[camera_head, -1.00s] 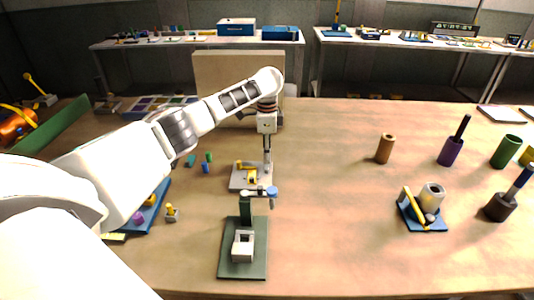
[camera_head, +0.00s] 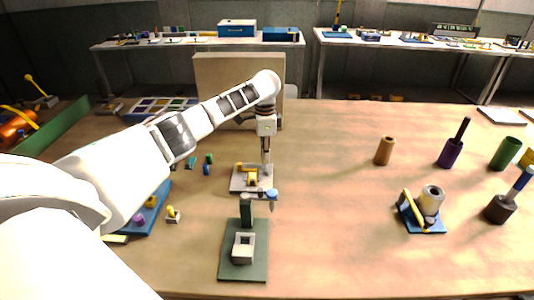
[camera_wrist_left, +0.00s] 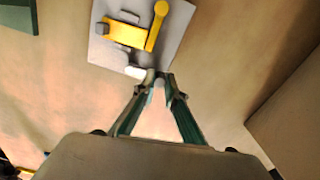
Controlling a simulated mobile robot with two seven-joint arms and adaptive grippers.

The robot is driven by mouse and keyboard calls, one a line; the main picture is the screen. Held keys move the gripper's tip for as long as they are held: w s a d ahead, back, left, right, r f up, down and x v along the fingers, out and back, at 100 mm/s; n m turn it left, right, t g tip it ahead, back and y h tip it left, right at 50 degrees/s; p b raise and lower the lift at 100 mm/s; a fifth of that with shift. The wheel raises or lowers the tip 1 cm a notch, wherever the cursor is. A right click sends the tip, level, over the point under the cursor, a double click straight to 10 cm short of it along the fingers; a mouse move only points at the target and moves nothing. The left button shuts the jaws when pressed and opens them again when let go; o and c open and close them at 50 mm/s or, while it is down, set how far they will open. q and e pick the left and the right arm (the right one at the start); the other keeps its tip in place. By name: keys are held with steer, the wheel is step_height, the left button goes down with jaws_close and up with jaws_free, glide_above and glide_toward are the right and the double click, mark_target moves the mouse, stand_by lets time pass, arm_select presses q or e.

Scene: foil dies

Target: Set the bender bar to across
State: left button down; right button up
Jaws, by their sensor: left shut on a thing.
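The bender is a pale grey plate (camera_head: 240,185) on the table left of centre, with yellow parts on it. In the left wrist view the plate (camera_wrist_left: 175,40) carries a yellow block (camera_wrist_left: 124,33) and a yellow bar with a round end (camera_wrist_left: 156,26). A pale piece (camera_wrist_left: 137,71) sticks out at the plate's near edge. My left gripper (camera_head: 266,162) points down over the plate's right side. In the wrist view its fingertips (camera_wrist_left: 158,82) close on a small pale piece at the plate's edge; its full shape is hidden. My right gripper is out of view.
A dark green base with a white square block (camera_head: 243,248) and a post stands in front of the bender. A beige box (camera_head: 222,80) stands behind. A blue-based fixture (camera_head: 424,222) and several cylinders are at right. The table's middle is clear.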

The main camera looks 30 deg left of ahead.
arm_select(q)
steer(key=n, duration=0.1)
steer(key=s+a+n, duration=0.1)
steer(key=n, duration=0.1)
steer(key=shift+s+n, duration=0.15)
steer(key=shift+n, duration=0.15)
steer(key=n, duration=0.1)
steer(key=s+n, duration=0.1)
steer(key=n, duration=0.1)
steer(key=s+n, duration=0.1)
steer(key=shift+a+n, duration=0.3)
steer(key=shift+a, duration=0.1)
steer(key=n, duration=0.1)
steer(key=s+n, duration=0.1)
steer(key=n, duration=0.2)
steer(key=shift+s, duration=0.35)
steer(key=shift+s+d+n, duration=0.2)
steer(key=shift+s+n, duration=0.15)
steer(key=shift+n, duration=0.65)
steer(key=shift+s+d+n, duration=0.15)
steer(key=shift+s+n, duration=0.2)
steer(key=shift+n, duration=0.65)
steer(key=c, duration=2)
jaws_free()
steer(key=shift+c, duration=0.2)
steer(key=shift+r, duration=0.1)
